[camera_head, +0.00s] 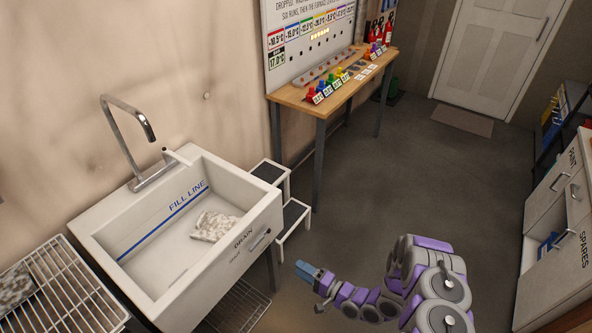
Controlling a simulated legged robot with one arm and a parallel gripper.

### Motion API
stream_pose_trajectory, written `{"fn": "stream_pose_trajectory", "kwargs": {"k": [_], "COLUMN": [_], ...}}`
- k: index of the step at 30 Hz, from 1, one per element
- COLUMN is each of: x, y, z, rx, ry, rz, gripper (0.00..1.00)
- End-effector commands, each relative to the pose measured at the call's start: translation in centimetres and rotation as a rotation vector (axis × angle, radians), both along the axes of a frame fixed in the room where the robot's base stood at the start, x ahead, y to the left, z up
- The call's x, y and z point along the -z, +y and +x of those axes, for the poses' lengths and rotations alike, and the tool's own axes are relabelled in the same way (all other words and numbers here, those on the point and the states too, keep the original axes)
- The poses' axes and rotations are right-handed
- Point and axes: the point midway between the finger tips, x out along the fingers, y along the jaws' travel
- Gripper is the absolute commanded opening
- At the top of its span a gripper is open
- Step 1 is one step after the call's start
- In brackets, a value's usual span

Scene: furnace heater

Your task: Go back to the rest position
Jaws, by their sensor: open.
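My gripper (312,279) shows at the bottom centre, at the end of my purple and grey arm. It is in the air over the grey floor, to the right of the sink (262,207), and appears empty. Its fingers are small in the picture and point to the left. My arm is bent and comes up from the bottom right.
A tap (130,140) stands behind the sink, and a pale speckled piece (214,226) lies inside. A wire rack (75,295) is at left. A step stool (290,215) and wooden table (293,96) stand beyond. Drawers (545,255) are at right. The middle floor is clear.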

Motion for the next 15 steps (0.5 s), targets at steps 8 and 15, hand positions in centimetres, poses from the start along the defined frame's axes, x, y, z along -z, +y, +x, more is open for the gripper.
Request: {"fn": "stream_pose_trajectory", "kwargs": {"k": [8, 15], "x": [0.2, 0.0], "y": [-1.1, -5.7], "z": [1.4, 5.5], "rx": [-0.004, 0.001], "ry": [-0.009, -0.022], "rz": [-0.118, -0.505], "gripper": [0.47, 0.47]}}
